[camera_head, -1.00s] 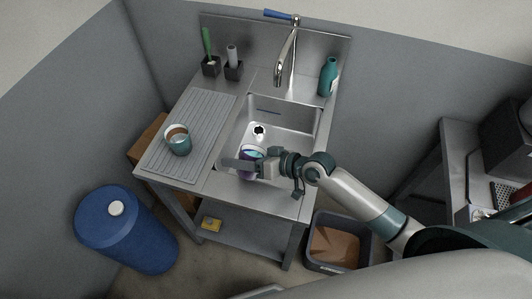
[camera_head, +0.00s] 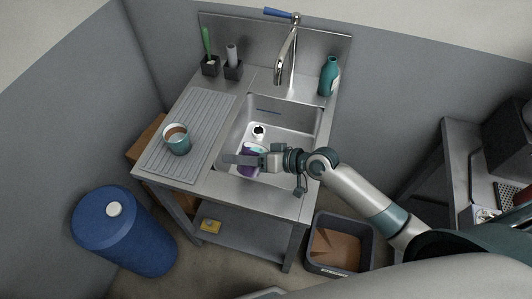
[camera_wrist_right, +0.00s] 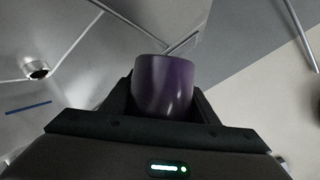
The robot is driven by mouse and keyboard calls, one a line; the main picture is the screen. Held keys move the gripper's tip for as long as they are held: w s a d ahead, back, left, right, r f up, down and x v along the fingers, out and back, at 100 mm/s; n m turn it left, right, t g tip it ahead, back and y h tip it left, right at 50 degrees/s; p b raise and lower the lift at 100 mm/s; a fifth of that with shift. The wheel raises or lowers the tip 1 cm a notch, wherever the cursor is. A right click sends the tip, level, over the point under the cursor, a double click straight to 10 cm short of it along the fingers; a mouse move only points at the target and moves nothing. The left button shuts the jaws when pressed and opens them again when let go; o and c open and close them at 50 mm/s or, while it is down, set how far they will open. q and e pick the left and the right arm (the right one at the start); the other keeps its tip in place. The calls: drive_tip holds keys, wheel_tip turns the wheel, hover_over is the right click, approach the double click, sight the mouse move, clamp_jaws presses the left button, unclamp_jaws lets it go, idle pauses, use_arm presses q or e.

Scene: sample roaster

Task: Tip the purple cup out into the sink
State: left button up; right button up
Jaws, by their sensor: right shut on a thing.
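The purple cup (camera_head: 246,170) is at the near left part of the sink (camera_head: 292,113), its pale rim toward the tap. It looks tilted; its contents are not clear. My right gripper (camera_head: 247,160) is shut on the cup, its arm coming in from the right. In the right wrist view the purple cup (camera_wrist_right: 164,88) sits between the dark fingers, its plain side facing the camera. The sink's drain (camera_wrist_right: 37,70) shows at the left there. My left gripper is not in view.
A teal cup with brown contents (camera_head: 177,139) stands on the ribbed drainboard (camera_head: 208,115). The tap (camera_head: 287,60) arches over the back of the sink. A teal bottle (camera_head: 329,77) stands at the back right, and two dark holders (camera_head: 233,71) at the back left.

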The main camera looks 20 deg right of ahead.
drive_tip(key=shift+w+f+m+y+b, duration=0.15)
drive_tip(key=shift+m+y+b, duration=0.15)
drive_tip(key=shift+b, duration=0.2)
drive_tip(key=shift+r+m+g+y, duration=0.3)
drive_tip(key=shift+r+m, duration=0.15)
drive_tip(key=shift+m, duration=0.15)
idle(0.7)
drive_tip(key=shift+d+f+m+g+y+b, duration=0.15)
drive_tip(key=shift+f+m+y+b, duration=0.25)
drive_tip(key=shift+m+b, duration=0.3)
drive_tip(key=shift+f+m+g+y+b, duration=0.2)
drive_tip(key=shift+m+y+b, duration=0.25)
drive_tip(key=shift+b, duration=0.3)
idle(1.3)
drive_tip(key=shift+w+d+r+m+y+b, duration=0.3)
drive_tip(key=shift+w+d+m+b, duration=0.2)
drive_tip(key=shift+m, duration=0.25)
idle(0.6)
drive_tip(key=shift+d+r+m+y, duration=0.15)
drive_tip(key=shift+r+m+y, duration=0.1)
drive_tip(key=shift+m, duration=0.15)
idle(0.5)
drive_tip(key=n+h+p, duration=0.1)
drive_tip(key=s+a+n+h+p, duration=0.1)
drive_tip(key=n, duration=0.1)
drive_tip(key=shift+s+a+p, duration=0.1)
drive_tip(key=shift+a+p, duration=0.1)
drive_tip(key=shift+p, duration=0.15)
drive_tip(key=shift+f, duration=0.25)
